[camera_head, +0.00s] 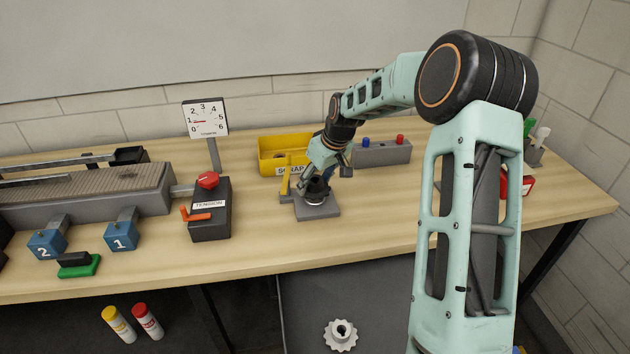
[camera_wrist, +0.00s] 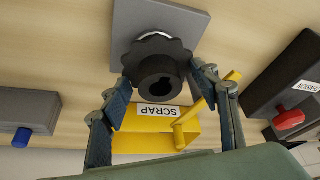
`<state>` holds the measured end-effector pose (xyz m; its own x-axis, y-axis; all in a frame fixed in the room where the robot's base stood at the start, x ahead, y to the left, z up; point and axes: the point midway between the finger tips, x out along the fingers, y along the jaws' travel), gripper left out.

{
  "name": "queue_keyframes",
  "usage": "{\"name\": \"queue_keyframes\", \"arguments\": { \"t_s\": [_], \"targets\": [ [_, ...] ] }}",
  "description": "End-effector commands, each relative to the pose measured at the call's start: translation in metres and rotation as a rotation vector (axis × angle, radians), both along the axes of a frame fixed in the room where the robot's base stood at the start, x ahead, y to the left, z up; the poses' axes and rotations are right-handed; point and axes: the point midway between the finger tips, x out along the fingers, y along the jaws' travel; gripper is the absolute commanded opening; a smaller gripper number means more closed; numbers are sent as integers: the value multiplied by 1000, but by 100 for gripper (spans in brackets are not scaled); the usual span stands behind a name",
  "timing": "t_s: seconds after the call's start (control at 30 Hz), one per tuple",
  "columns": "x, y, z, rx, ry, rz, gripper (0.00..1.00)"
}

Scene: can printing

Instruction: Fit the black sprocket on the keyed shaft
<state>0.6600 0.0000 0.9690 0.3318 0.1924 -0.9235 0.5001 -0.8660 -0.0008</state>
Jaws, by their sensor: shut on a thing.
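The black sprocket (camera_wrist: 157,52) is toothed, with a round hub and a keyed bore facing the wrist camera. My gripper (camera_wrist: 160,78) is shut on it, one finger on each side of the hub. In the head view my gripper (camera_head: 318,182) is over the grey base plate (camera_head: 320,211), with the dark sprocket (camera_head: 317,191) under it. A pale metal ring (camera_wrist: 155,35) shows past the sprocket's edge on the plate (camera_wrist: 127,22). The keyed shaft is hidden, and I cannot tell how far the sprocket sits on it.
The black tension box (camera_head: 210,218) with a red knob is further left. A grey button box (camera_head: 383,153) is behind right. A white sprocket (camera_head: 341,335) is below the table edge.

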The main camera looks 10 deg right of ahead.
Motion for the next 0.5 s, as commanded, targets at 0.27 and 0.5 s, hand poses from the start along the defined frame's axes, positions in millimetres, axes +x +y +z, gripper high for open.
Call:
{"name": "queue_keyframes", "arguments": {
  "t_s": [0.27, 0.5],
  "targets": [
    [0, 0, -8, 0, 0, 0, 29],
    [0, 0, -14, 0, 0, 0, 29]
  ]
}}
